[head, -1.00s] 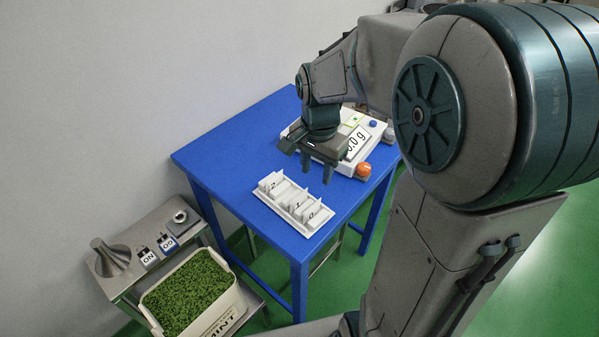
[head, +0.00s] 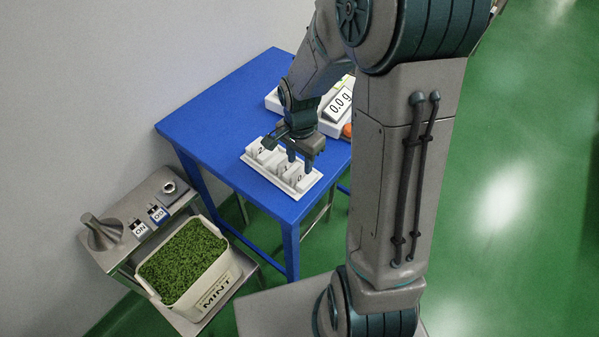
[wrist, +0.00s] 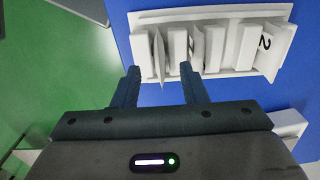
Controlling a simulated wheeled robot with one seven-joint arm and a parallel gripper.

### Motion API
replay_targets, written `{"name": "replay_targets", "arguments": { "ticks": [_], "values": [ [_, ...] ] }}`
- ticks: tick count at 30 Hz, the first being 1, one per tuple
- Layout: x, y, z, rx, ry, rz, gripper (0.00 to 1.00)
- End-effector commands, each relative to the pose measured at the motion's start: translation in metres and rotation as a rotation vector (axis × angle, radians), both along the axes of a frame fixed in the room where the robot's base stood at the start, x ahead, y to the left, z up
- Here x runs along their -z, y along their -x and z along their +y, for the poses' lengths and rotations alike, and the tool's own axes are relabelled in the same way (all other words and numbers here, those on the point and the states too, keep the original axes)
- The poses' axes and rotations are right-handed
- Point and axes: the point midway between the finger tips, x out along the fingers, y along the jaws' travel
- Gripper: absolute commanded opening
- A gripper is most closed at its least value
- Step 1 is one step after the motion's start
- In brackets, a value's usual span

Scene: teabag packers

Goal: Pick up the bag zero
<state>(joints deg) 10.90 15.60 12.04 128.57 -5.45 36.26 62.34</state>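The bag zero (head: 305,179) is a small white bag at the right end of a white rack in the head view, its mark small and partly hidden by my fingers. In the wrist view the leftmost bag (wrist: 159,58), seen nearly edge-on, appears to be the same one; its number does not show there. My gripper (head: 300,160) is open above the rack's right part. In the wrist view the fingertips (wrist: 160,72) lie to either side of that bag's near end. I cannot tell whether they touch it.
The white rack (wrist: 222,15) holds other bags, including one marked 2 (wrist: 268,45). It stands on a blue table (head: 215,120). A scale (head: 340,105) reading 0.0 g is behind my gripper. A mint bin (head: 218,288) and a side bench with switches (head: 150,215) are at left.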

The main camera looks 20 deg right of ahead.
Motion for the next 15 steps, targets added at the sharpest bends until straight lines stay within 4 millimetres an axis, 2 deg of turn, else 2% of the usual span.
{"name": "replay_targets", "arguments": {
  "ticks": [6, 15],
  "values": [
    [0.028, 0.001, 0.000, 0.000, -0.001, 0.003, 0.39],
    [0.033, 0.001, 0.000, 0.001, 0.000, 0.000, 0.39]
  ]
}}
